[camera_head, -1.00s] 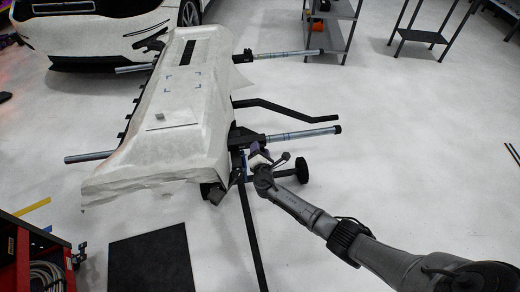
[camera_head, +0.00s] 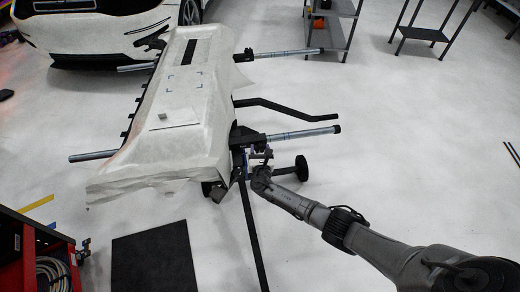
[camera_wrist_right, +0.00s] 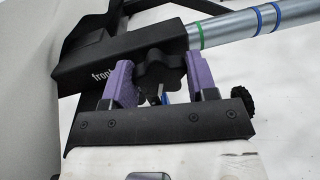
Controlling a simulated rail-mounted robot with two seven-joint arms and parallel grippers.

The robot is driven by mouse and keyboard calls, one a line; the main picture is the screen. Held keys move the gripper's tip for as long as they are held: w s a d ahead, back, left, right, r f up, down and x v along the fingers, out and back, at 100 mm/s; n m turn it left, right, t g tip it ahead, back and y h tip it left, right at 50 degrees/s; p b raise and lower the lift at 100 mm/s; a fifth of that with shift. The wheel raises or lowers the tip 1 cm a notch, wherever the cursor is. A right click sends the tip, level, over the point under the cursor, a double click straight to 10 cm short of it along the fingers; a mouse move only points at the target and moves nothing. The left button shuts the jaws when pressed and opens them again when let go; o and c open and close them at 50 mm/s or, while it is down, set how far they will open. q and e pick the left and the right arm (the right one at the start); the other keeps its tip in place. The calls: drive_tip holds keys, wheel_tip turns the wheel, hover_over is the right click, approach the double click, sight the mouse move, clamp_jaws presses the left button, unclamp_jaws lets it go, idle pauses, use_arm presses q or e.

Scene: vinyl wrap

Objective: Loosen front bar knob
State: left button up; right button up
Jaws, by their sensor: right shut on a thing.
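The front bar is a silver tube (camera_head: 300,132) sticking out to the right of the stand; in the right wrist view the tube (camera_wrist_right: 240,28) carries green and blue rings and enters a black sleeve (camera_wrist_right: 120,50) lettered "front". The black lobed front bar knob (camera_wrist_right: 158,68) sits under this sleeve, between the purple fingers. My right gripper (camera_wrist_right: 162,84) is shut on the knob; in the head view the gripper (camera_head: 256,163) is small and partly hidden by its wrist, close below the bar's sleeve. My left gripper is not in view.
A bumper covered in white wrap (camera_head: 185,100) lies on the stand. A black wheel (camera_head: 302,168) is just right of my right wrist. A red tool cart (camera_head: 30,255) and black mat (camera_head: 153,258) are at lower left. Open floor lies to the right.

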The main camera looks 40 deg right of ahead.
drive_tip(key=shift+n, duration=0.4)
idle(0.3)
drive_tip(key=o, duration=0.9)
drive_tip(key=shift+s+a+p, duration=0.35)
drive_tip(key=shift+s+p, duration=0.1)
drive_tip(key=p+v, duration=0.3)
drive_tip(key=v, duration=0.9)
drive_tip(key=shift+s+p, duration=0.3)
drive_tip(key=shift+p, duration=0.1)
drive_tip(key=shift+a, duration=0.1)
